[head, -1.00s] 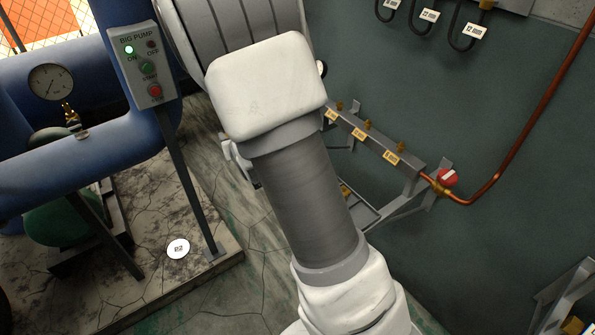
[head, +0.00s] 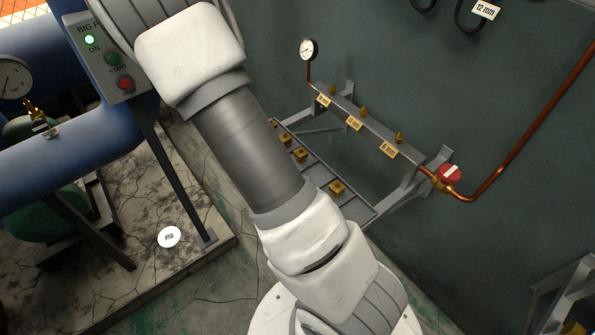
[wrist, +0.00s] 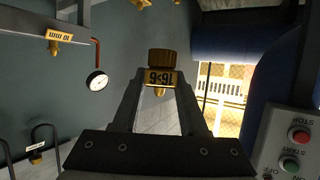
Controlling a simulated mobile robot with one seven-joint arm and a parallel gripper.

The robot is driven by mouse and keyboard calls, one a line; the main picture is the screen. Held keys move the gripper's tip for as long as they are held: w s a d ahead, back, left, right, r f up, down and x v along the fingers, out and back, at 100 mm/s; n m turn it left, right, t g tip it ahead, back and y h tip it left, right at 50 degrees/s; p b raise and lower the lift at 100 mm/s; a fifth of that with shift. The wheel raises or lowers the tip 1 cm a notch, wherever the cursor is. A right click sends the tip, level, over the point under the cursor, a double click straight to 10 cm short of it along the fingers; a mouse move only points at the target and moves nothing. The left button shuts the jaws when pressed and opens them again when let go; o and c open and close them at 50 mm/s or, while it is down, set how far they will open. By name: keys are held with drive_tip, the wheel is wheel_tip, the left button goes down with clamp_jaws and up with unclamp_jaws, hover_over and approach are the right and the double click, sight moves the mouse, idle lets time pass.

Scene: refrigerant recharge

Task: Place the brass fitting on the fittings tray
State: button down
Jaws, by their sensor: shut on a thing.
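In the wrist view my gripper (wrist: 160,98) is shut on a brass fitting (wrist: 161,62), which has a ribbed round top and a yellow label between the fingertips. It is held in the air, clear of any surface. In the head view a grey tray (head: 319,173) sits low against the green wall, with several brass fittings (head: 337,187) on it. My arm hides its left and near parts. My gripper and the held fitting are out of the head view.
Above the tray runs a grey manifold bar (head: 372,126) with labelled brass ports, a gauge (head: 309,49) and a red valve (head: 450,173) on a copper pipe. A pump control box (head: 110,60) and blue pipes stand at the left. A brass-fitted grey bracket (head: 565,300) is at lower right.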

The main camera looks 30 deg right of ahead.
drive_tip(key=s+d+f+m+g+h+p, duration=0.15)
drive_tip(key=s+d+m+g+h, duration=0.35)
drive_tip(key=s+d, duration=0.5)
drive_tip(key=s+d+f+m+g+h+p, duration=0.1)
drive_tip(key=s+d+f+m+g+h, duration=0.15)
drive_tip(key=s+d+m+g, duration=0.75)
drive_tip(key=w+a+f+n+t+b, duration=0.1)
drive_tip(key=w+a+f+b, duration=0.1)
drive_tip(key=b, duration=0.1)
drive_tip(key=w+a+f+n+t+b, duration=0.1)
drive_tip(key=w+a+f+b, duration=0.1)
drive_tip(key=a+b, duration=0.1)
drive_tip(key=w+a+f+n+t+b, duration=0.1)
drive_tip(key=w+a+f+t+b, duration=0.1)
drive_tip(key=a+b, duration=0.1)
drive_tip(key=shift+w+b, duration=0.1)
drive_tip(key=shift+b, duration=0.5)
wheel_tip(320, 180, down, 4)
drive_tip(key=b, duration=0.4)
